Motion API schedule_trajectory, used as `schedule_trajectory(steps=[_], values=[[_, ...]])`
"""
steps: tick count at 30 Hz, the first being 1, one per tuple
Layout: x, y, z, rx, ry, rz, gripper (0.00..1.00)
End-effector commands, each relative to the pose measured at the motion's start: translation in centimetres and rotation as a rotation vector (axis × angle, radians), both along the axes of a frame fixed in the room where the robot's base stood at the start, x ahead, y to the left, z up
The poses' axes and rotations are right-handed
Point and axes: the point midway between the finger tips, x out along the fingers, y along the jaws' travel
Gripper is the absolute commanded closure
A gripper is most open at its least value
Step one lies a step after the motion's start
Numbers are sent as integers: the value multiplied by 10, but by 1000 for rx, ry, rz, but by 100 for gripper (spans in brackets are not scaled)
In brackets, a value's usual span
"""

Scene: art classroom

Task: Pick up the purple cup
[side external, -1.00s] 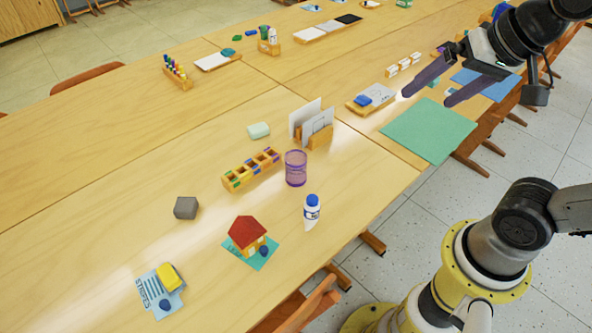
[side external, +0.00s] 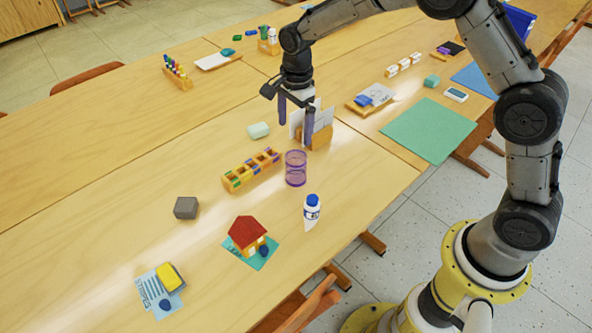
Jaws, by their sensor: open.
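The purple cup (side external: 296,170) is a mesh, see-through cylinder standing upright on the wooden table. It stands near the middle of the side external view, just right of a wooden compartment box. My gripper (side external: 296,132) points down above and slightly behind the cup in the picture, with its two dark fingers spread apart. Nothing shows between the fingers. The fingers overlap the upright card holder in this view; I cannot tell their exact distance from the cup.
The wooden compartment box (side external: 251,170) sits left of the cup, and the card holder (side external: 320,137) behind it. A glue bottle (side external: 312,211) stands in front right.

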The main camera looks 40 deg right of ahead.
Motion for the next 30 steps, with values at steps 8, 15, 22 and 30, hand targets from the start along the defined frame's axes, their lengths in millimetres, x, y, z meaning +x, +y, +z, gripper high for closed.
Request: schedule_trajectory(steps=[8,15,22,30], values=[[-6,3,-41,-5,44,9,0],[-6,2,-85,-5,42,9,0],[-6,2,-104,-5,40,9,0],[-6,0,-137,-5,43,9,0]])
